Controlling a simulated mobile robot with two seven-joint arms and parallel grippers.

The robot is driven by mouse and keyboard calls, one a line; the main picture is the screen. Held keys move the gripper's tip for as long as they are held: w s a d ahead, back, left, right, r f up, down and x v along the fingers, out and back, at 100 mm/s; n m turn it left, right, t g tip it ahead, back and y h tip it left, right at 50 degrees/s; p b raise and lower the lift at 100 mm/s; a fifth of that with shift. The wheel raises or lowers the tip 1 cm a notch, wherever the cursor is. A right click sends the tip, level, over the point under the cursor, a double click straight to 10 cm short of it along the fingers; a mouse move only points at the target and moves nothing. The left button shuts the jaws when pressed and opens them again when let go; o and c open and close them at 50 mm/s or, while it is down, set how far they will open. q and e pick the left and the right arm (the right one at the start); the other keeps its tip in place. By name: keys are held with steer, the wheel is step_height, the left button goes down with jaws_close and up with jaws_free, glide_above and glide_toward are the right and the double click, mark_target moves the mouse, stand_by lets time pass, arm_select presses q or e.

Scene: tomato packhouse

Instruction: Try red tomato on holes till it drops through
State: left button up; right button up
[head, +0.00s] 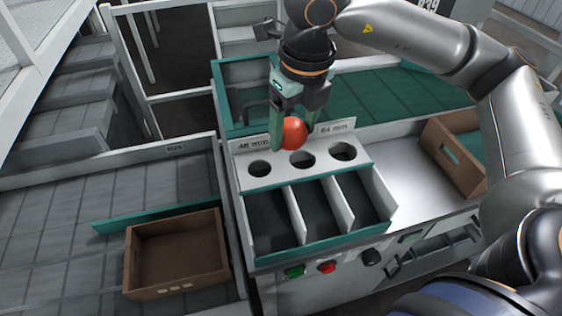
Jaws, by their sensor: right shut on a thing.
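My right gripper (292,130) comes down from above and is shut on a red tomato (293,134). It holds the tomato over the back part of the white sizing plate (282,164). The plate has three round holes: a left hole (260,168), a middle hole (302,160) and a right hole (343,151). The tomato is behind and slightly left of the middle hole in the picture, and hides part of the size label strip. I cannot tell its exact height above the plate. My left gripper does not show.
Below the plate are three dark, empty bins (297,186) with white dividers. An empty brown box (178,250) stands at lower left. A cardboard box (455,155) lies on the metal counter (397,160) at right. A green belt (405,95) runs behind.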

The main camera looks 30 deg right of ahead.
arm_select(q)
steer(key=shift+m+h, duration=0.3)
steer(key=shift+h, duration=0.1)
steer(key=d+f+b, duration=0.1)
steer(key=b, duration=0.1)
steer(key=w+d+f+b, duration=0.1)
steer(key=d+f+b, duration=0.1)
steer(key=b, duration=0.1)
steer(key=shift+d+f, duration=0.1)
arm_select(e)
steer(key=w+d+f, duration=0.2)
steer(key=d+f, duration=0.2)
steer(key=f, duration=0.3)
steer(key=shift+d+f+t, duration=0.2)
steer(key=shift+f+t, duration=0.05)
steer(key=shift+t, duration=0.05)
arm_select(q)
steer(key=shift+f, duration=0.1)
arm_select(e)
steer(key=shift+s, duration=0.1)
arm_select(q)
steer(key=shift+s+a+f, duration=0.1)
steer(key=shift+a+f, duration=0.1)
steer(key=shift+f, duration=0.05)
arm_select(e)
steer(key=o, duration=0.9)
steer(key=shift+c, duration=0.2)
